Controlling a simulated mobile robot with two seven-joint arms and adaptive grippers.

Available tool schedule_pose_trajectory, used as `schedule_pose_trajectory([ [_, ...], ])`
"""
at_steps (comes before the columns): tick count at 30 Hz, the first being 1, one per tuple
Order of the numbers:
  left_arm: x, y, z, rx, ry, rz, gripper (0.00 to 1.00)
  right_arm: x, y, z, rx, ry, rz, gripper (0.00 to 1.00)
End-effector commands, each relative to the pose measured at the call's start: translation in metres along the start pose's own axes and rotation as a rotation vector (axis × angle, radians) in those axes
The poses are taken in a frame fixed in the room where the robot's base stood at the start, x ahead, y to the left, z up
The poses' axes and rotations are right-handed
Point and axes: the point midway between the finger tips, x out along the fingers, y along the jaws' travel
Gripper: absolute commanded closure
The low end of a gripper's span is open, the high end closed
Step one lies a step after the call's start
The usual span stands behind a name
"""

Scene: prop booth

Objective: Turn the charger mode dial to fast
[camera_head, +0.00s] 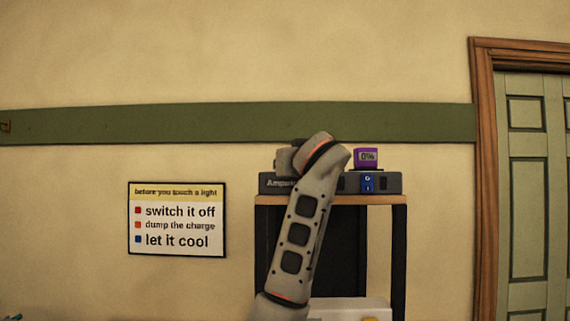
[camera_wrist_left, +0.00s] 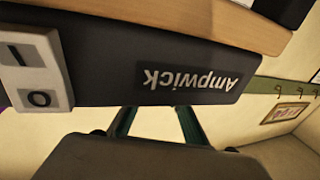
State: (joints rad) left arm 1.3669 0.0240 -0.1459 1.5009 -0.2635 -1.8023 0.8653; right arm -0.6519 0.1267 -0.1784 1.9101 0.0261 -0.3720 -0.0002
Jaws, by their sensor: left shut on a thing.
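The dark grey charger (camera_head: 391,184), labelled "Ampwick", sits on a wooden-topped stand. Its front also fills much of the left wrist view (camera_wrist_left: 110,60), upside down. My left gripper (camera_head: 286,160) is at the charger's top, left of the display, with my arm in front of the charger. It is shut on the mode dial. The dial and its pointer are hidden, so I cannot tell its setting. My right gripper is not in view.
The stand's wooden top (camera_head: 385,200) has black legs. A warning sign (camera_head: 177,219) hangs on the wall to the left. A green door (camera_head: 528,190) with a wooden frame is at the right. A white boxy thing (camera_head: 345,309) shows at the bottom edge.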

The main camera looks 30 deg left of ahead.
Motion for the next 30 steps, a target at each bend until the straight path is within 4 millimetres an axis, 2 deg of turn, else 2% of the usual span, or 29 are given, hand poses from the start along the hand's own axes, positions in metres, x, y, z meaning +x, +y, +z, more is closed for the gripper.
schedule_pose_trajectory([
  [19,0.0,-0.0002,-0.0008,-0.002,0.001,-0.049,1.0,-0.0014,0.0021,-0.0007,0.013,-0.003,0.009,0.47],
  [20,0.0,-0.0002,-0.0008,-0.002,0.001,-0.048,0.78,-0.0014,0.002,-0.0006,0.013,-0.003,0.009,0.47],
  [21,0.0,-0.0002,-0.0009,-0.003,0.001,-0.048,0.68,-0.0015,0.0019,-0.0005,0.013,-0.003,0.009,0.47],
  [22,0.0,-0.0003,-0.0009,-0.003,0.001,-0.048,0.63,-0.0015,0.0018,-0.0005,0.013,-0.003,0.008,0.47],
  [30,0.0,-0.0004,-0.0007,-0.002,0.001,-0.049,0.63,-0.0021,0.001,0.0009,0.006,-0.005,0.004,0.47],
])
